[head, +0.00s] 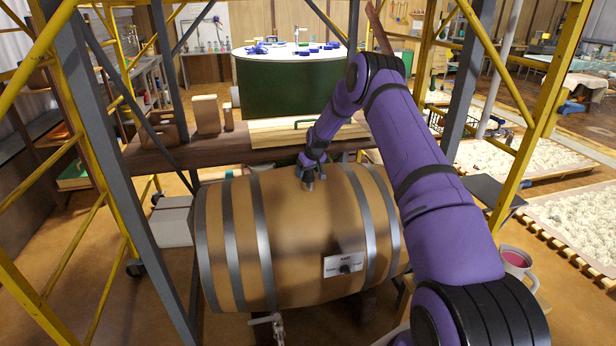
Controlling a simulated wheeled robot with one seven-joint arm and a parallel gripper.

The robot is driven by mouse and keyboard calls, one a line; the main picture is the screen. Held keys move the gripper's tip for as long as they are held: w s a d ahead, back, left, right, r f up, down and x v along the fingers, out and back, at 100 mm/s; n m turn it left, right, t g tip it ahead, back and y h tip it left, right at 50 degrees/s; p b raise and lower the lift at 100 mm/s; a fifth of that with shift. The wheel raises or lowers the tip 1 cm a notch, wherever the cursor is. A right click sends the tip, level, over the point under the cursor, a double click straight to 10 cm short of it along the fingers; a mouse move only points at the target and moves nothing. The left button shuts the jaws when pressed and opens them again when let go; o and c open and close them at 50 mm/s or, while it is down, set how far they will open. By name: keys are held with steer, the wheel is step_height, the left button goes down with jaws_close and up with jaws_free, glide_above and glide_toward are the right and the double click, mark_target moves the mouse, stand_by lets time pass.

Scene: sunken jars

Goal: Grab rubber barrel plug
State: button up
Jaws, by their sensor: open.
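A wooden barrel (300,240) with grey metal hoops lies on its side in front of me. My gripper (308,184) points down at the top of the barrel and is open, with its fingertips at or just above the wood. I cannot make out a plug between the fingers; the gripper covers that spot. A small dark round piece (345,268) shows on the barrel's front at a white label (344,263); I cannot tell whether it is the rubber barrel plug. My gripper is well above and left of it.
Yellow and grey scaffold posts (92,150) frame both sides. A wooden plank (165,158) with blocks and a slatted board (295,132) runs behind the barrel. A metal tap (268,320) sticks out at its lower front. A pink-filled mug (516,260) stands at right.

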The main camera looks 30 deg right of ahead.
steer(key=shift+c, duration=0.2)
steer(key=c, duration=1)
